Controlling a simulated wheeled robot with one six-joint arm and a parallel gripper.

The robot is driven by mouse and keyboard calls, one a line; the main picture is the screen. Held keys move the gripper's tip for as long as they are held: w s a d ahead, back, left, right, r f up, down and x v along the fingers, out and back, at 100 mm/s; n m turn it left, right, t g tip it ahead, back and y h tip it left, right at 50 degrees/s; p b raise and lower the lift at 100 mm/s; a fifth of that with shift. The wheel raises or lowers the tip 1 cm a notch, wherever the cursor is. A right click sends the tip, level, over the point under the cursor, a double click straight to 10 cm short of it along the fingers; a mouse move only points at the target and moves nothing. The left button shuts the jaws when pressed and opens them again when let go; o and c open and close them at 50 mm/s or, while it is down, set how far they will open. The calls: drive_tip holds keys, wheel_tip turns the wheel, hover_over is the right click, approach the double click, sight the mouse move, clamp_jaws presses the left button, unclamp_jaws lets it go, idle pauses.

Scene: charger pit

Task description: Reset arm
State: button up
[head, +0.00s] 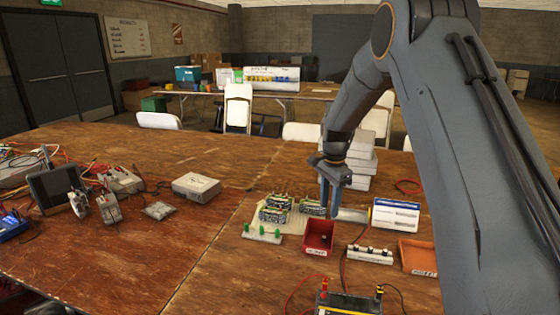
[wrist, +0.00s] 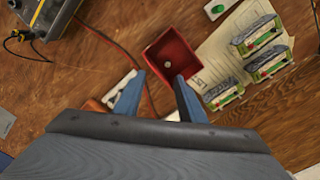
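My gripper (head: 330,185) hangs from the arm over the wooden table, above and beside a small red bin (head: 318,238). In the wrist view the two blue fingers of my gripper (wrist: 158,98) are spread apart with nothing between them. The red bin (wrist: 172,58) lies just beyond the fingertips in that view and holds a small pale round item (wrist: 167,65). My arm fills the right of the head view and hides part of the table.
Green circuit modules (head: 275,210) lie on a pale sheet left of the bin. A white charger strip (head: 370,254), an orange tray (head: 417,256), a black battery box (head: 348,303) and stacked white boxes (head: 360,160) surround it. Cluttered devices (head: 55,187) fill the left. The front-left tabletop is bare.

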drive_tip(key=s+r+n, duration=0.1)
drive_tip(key=s+n, duration=0.5)
drive_tip(key=s, duration=1)
drive_tip(key=s+r+n+t, duration=0.1)
drive_tip(key=s+n, duration=0.6)
drive_tip(key=s, duration=1)
drive_tip(key=shift+r+n, duration=0.3)
drive_tip(key=shift+r, duration=0.35)
drive_tip(key=shift+s, duration=0.1)
